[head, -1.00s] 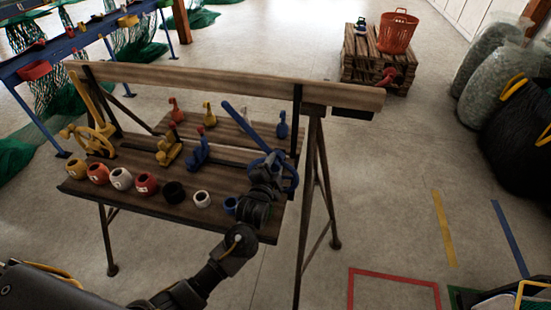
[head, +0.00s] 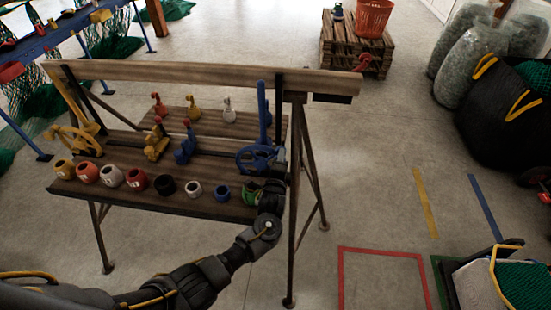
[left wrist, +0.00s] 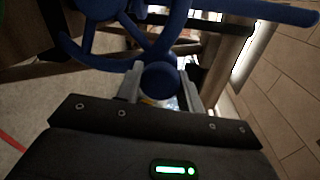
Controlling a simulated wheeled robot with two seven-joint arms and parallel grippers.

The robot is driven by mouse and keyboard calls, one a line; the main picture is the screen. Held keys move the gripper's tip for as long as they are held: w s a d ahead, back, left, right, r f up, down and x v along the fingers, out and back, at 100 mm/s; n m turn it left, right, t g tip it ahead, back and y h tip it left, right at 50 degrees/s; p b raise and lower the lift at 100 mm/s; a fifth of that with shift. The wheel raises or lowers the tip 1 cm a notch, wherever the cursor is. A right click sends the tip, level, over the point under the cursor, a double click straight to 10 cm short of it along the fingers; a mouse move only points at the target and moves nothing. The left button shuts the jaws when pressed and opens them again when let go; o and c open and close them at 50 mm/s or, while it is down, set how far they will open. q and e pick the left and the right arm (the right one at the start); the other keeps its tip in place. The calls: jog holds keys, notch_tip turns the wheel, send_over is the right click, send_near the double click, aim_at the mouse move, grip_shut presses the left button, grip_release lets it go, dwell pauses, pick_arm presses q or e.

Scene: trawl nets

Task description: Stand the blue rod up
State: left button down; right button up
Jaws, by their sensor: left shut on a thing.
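The blue rod (head: 262,105) stands about upright at the right end of the wooden bench in the head view. A blue spoked wheel (head: 245,163) is at its foot. My left gripper (head: 268,192) is at the bench's front right corner, below the wheel. In the left wrist view its fingers (left wrist: 162,92) are shut on a round blue knob (left wrist: 160,76), with blue wheel spokes (left wrist: 95,55) just beyond. Whether the knob belongs to the wheel is hard to tell. My right gripper is not in view.
Several coloured rings (head: 111,176) line the bench's front edge, with a green one (head: 249,187) beside my left gripper. Small red, yellow and blue levers (head: 186,147) stand behind. A yellow wheel (head: 72,140) is at the left end.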

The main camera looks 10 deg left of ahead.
pick_arm(q)
jog(key=shift+f, duration=0.15)
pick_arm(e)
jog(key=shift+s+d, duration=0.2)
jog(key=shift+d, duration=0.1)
pick_arm(q)
jog(key=c, duration=0.9)
grip_release()
jog(key=shift+c, duration=0.2)
jog(key=s+r, duration=0.1)
jog(key=s, duration=0.9)
jog(key=shift+s+r+b, duration=0.2)
jog(key=shift+s+b, duration=0.15)
jog(key=shift+b, duration=0.1)
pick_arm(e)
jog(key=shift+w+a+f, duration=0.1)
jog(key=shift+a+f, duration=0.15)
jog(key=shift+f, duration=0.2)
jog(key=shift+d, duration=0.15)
